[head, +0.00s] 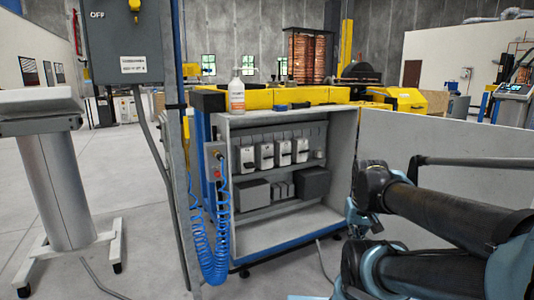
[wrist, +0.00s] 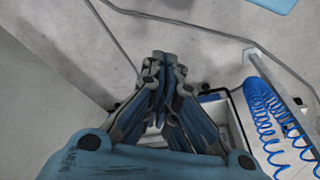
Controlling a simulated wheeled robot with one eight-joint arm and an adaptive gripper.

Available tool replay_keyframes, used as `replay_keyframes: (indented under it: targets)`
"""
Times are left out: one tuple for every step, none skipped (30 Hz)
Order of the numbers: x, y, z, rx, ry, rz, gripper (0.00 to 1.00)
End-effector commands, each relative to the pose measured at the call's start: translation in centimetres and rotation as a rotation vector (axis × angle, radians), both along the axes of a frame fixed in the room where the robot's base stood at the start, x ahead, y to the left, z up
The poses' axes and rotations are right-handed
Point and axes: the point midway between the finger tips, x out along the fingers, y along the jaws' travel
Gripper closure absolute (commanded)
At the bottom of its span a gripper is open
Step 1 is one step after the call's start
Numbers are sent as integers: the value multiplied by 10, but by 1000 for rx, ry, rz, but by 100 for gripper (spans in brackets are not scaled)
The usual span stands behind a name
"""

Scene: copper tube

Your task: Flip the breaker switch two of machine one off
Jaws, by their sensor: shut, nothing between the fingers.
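A row of several white breaker switches (head: 274,154) sits on the upper rail inside an open grey cabinet (head: 340,165) in the middle of the head view. The switch levers are too small for me to tell their positions. My gripper (wrist: 160,60) is shut and empty in the wrist view, its fingertips over bare floor. The cabinet's edge (wrist: 240,120) shows right of the fingers, so the gripper is apart from the switches. The breakers do not show clearly in the wrist view. In the head view my arm is at the right, outside the cabinet.
A blue coiled hose (head: 222,235) hangs at the cabinet's left front and also shows in the wrist view (wrist: 270,120). A bottle (head: 236,97) stands on top. Dark grey boxes (head: 252,194) sit on the lower rail. A grey panel (head: 440,165) stands to the right. Cables lie on the floor.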

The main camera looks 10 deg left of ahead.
Motion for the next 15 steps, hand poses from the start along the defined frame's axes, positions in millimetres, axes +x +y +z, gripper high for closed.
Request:
replay_keyframes:
  targets:
    - [0, 0, 0, 0, 0, 0, 100]
    - [0, 0, 0, 0, 0, 0, 100]
    - [-4, 0, 3, 1, -7, 1, 100]
    - [-6, 1, 6, 1, -13, 2, 100]
    - [-5, 1, 7, 3, -16, 5, 100]
    - [-2, 2, 11, 4, -21, 10, 100]
    - [2, 3, 14, 6, -25, 14, 100]
    - [8, 4, 18, 9, -30, 21, 100]
    - [16, 7, 23, 13, -38, 32, 100]
    - [23, 9, 28, 17, -45, 39, 100]
    - [30, 11, 34, 21, -53, 49, 100]
    - [42, 14, 42, 26, -67, 62, 100]
    - [51, 16, 48, 30, -77, 72, 100]
    - [60, 19, 54, 35, -87, 84, 100]
    - [73, 23, 62, 42, -102, 99, 100]
